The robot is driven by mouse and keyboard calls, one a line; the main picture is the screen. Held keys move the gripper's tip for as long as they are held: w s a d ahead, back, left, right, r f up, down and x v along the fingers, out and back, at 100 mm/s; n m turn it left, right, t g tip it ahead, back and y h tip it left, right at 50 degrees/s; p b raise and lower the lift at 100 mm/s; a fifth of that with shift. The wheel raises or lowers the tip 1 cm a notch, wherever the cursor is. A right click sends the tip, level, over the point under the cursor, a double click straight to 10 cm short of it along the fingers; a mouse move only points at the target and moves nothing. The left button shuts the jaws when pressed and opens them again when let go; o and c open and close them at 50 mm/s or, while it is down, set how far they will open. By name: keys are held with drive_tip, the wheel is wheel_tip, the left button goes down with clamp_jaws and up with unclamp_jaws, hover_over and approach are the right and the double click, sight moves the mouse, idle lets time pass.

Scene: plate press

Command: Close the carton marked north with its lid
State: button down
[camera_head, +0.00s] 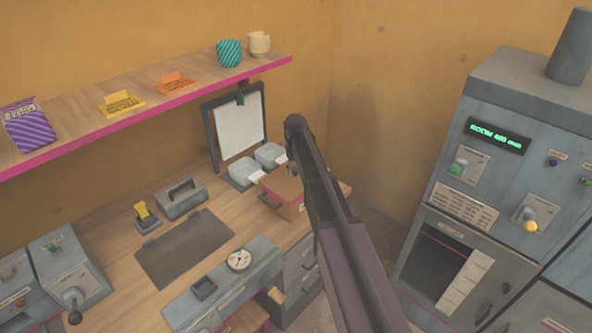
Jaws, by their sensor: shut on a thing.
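A brown carton (289,209) stands at the right end of the wooden counter, partly behind my arm. Its top looks like a flat brown panel (278,182); I cannot tell whether this is a lid or how it sits. A dark loop or handle shows at its left side. No north mark is readable. A brown piece with a pinkish edge (345,188) shows just right of my arm; I cannot tell if it belongs to the carton. My arm rises from the lower right across the carton area, and my gripper is hidden behind it.
Two pale bins (245,172) with white labels stand left of the carton, before a clipboard (239,129). A dark mat (185,248), a grey handled box (181,198) and a gauge unit (225,280) occupy the counter. A shelf (150,95) hangs above; a grey machine (500,170) stands right.

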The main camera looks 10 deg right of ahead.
drive_tip(key=shift+c, duration=1)
unclamp_jaws()
drive_tip(key=shift+o, duration=1)
drive_tip(key=shift+r, duration=0.1)
drive_tip(key=shift+r+p, duration=3.45)
drive_tip(key=shift+p, duration=0.1)
clamp_jaws()
drive_tip(key=shift+f+b, duration=2.55)
drive_tip(key=shift+f, duration=0.05)
